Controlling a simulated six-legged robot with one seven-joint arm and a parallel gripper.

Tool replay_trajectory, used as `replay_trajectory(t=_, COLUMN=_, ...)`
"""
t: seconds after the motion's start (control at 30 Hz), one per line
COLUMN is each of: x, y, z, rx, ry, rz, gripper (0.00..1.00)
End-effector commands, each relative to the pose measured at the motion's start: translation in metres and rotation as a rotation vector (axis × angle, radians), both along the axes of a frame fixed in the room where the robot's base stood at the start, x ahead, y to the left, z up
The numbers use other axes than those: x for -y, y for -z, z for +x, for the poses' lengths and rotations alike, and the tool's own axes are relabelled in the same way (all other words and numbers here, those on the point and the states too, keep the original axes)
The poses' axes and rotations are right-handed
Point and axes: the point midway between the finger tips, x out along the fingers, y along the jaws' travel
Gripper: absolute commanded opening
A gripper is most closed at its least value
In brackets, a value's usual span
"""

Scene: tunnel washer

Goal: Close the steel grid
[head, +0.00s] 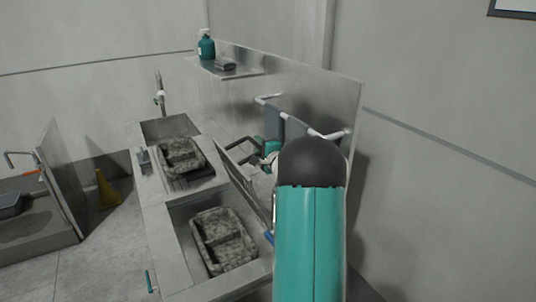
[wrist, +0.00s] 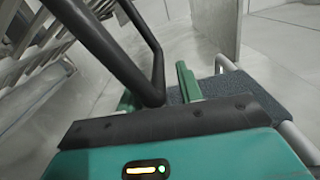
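The steel grid (head: 243,186) stands raised and tilted at the right side of the front basin, seen nearly edge-on in the head view. Its slats (wrist: 32,42) show at the upper left of the wrist view. My gripper (head: 233,154) is just above and beside the grid's upper end. Its two dark fingers look spread apart, with nothing visible between them. In the wrist view, the dark fingers (wrist: 122,42) reach up from the teal gripper body, near the slats. I cannot tell whether they touch the grid. My teal arm hides part of the grid's right side.
A grey patterned block (head: 222,240) lies in the front basin, and a similar one (head: 181,158) lies behind it. A tap (head: 160,95) and a steel splashback (head: 310,95) with a bottle (head: 206,46) on its shelf stand behind. Free floor (head: 100,255) lies left.

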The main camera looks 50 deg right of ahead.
Motion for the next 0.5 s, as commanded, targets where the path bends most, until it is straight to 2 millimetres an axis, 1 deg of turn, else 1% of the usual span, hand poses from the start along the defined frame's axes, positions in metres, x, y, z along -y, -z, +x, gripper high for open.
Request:
replay_trajectory(t=0.17, x=-0.010, y=-0.001, z=-0.031, rx=-0.001, ry=0.002, rz=0.000, gripper=0.36)
replay_trajectory(t=0.4, x=-0.025, y=0.000, z=-0.083, rx=0.000, ry=0.003, rz=0.000, gripper=0.36)
replay_trajectory(t=0.5, x=-0.031, y=-0.001, z=-0.101, rx=0.000, ry=0.002, rz=0.000, gripper=0.36)
